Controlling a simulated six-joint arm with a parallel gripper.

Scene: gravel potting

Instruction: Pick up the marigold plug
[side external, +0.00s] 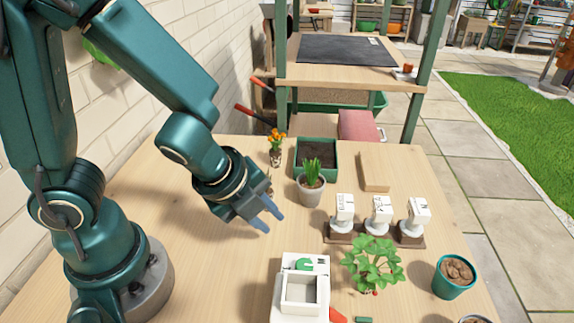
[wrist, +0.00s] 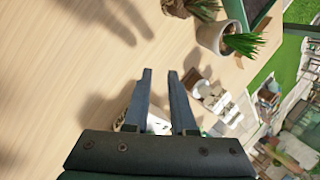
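The marigold plug (side external: 276,143) stands upright at the back of the table, with orange blooms over green leaves and a dark root ball. A brown root ball, which looks like its base, shows at the top edge of the wrist view (wrist: 176,7); its flowers are out of frame there. My gripper (side external: 268,217) hangs over the bare wood, in front of the plug and apart from it. In the wrist view my gripper (wrist: 160,75) has its two fingers parted, with nothing held between them.
Right of the plug are a green soil tray (side external: 333,150) and a grey pot with a spiky plant (side external: 311,184). A rack with several white labelled blocks (side external: 380,208), a white box (side external: 300,295), a leafy plant (side external: 372,265) and a teal pot (side external: 453,277) stand farther right and forward.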

